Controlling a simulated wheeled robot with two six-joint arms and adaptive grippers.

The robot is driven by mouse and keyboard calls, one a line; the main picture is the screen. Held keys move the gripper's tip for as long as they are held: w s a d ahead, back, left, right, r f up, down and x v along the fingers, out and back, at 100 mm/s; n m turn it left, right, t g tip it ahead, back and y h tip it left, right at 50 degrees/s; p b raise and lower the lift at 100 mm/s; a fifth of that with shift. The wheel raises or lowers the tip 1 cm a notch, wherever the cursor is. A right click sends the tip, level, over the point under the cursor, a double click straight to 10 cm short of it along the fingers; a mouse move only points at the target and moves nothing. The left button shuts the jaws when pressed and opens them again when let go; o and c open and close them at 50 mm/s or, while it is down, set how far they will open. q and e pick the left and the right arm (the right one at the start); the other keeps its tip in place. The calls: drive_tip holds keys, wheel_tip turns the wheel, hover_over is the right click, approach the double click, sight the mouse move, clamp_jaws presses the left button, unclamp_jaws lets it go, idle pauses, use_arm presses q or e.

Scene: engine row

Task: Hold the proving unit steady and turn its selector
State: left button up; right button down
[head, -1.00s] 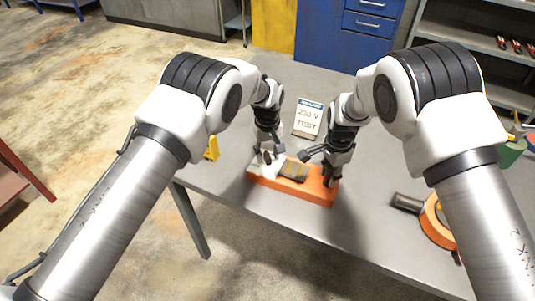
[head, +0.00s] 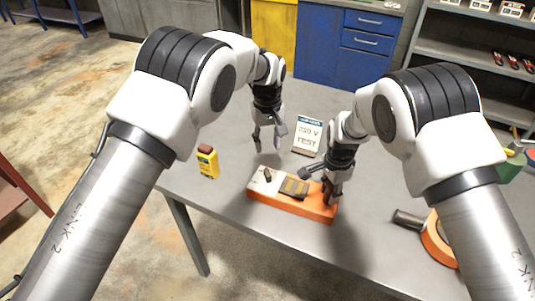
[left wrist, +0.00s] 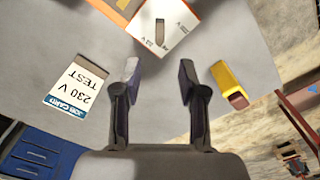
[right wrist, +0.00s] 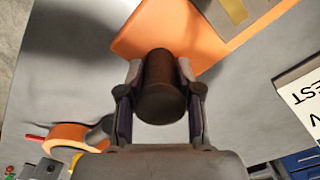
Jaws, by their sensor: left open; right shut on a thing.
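The proving unit is a long orange block (head: 318,208) lying on the grey table, with a white face at its left end. The selector (head: 267,175) is a small dark bar on that white face, and it also shows in the left wrist view (left wrist: 160,32). My left gripper (head: 266,148) is open and empty, above the table beyond the selector and apart from it. My right gripper (right wrist: 160,85) is shut on a dark round post (right wrist: 160,80) at the unit's right end. In the head view the post is mostly hidden by the fingers.
A job card (head: 308,137) reading "230 V TEST" stands behind the unit. A yellow tester (head: 207,161) with a dark red top is near the table's left edge. An orange ring-shaped thing with a dark handle (head: 408,219) lies at the right. Bare table surrounds the unit.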

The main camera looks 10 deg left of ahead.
sight(267, 172)
use_arm(q)
drive_tip(key=o, duration=0.4)
drive_tip(key=shift+o, duration=0.7)
wheel_tip(267, 172, down, 12)
drive_tip(key=m, duration=1.8)
drive_tip(key=shift+w+a+f, duration=0.1)
drive_tip(key=shift+w+f, duration=0.05)
drive_tip(key=c, duration=1.2)
